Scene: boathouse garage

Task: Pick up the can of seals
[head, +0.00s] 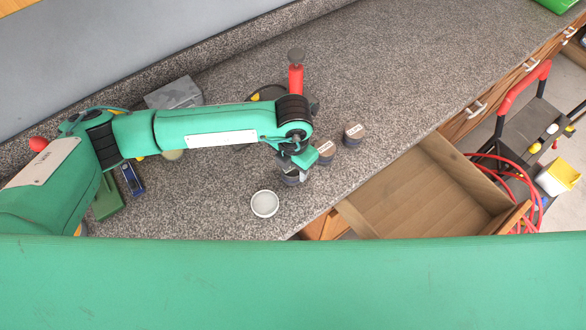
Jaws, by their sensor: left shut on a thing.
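My left gripper (302,163) reaches in from the left over the grey speckled counter. It is shut on a dark can (291,179), whose top is largely hidden by the fingers. I cannot tell whether the can touches the counter or is lifted. Two similar dark cans with pale labelled lids stand behind it to the right: a nearer can (326,158) and a farther can (353,140). The labels are too small to read, so I cannot tell which can holds seals. My right gripper is not in view.
A round white dish (264,204) sits just left of and in front of the held can. A wooden drawer (425,190) stands open below the counter edge. A red upright object (296,78) and a grey metal box (174,93) stand farther back. The counter's upper right is clear.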

